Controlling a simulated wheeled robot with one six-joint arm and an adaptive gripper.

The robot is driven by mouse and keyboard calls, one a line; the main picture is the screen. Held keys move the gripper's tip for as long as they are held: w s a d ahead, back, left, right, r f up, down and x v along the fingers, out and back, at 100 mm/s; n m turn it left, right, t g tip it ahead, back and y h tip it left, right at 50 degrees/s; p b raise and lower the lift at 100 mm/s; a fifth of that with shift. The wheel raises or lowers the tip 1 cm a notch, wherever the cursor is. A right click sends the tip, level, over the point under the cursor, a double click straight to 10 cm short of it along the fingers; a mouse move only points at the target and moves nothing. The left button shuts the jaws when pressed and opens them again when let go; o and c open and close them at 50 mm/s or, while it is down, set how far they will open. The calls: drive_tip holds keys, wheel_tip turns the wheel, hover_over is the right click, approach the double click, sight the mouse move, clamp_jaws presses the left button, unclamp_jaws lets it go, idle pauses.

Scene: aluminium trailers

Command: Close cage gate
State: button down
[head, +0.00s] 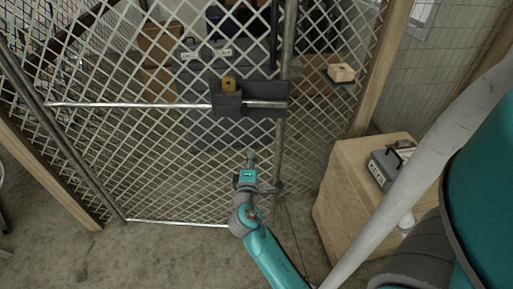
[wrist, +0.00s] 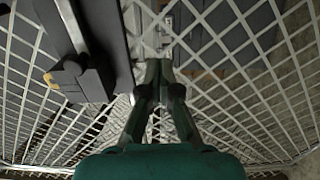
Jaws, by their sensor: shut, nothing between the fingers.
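The cage gate (head: 160,150) is a pale diamond-mesh panel with a metal rail across its middle and another along its bottom. A dark latch plate with a brass-coloured piece (head: 229,85) sits at its right side, close to an upright post (head: 287,50). The latch block also shows at the left in the wrist view (wrist: 85,80). I cannot tell whether a gap remains between gate and post. My gripper (head: 251,156) is shut and empty, pointing at the mesh below the latch. In the wrist view its fingertips (wrist: 159,68) are in front of the mesh; contact cannot be told.
Grey cases (head: 205,70) and cardboard boxes (head: 158,45) stand behind the mesh. A wooden box (head: 340,190) with a small dark device (head: 384,168) on it stands to the right. A wooden post (head: 382,65) rises behind it. Concrete floor is clear at the lower left.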

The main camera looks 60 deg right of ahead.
sight(254, 128)
drive_tip(key=x, duration=1.2)
drive_tip(key=shift+w+d, duration=0.1)
drive_tip(key=shift+d, duration=0.15)
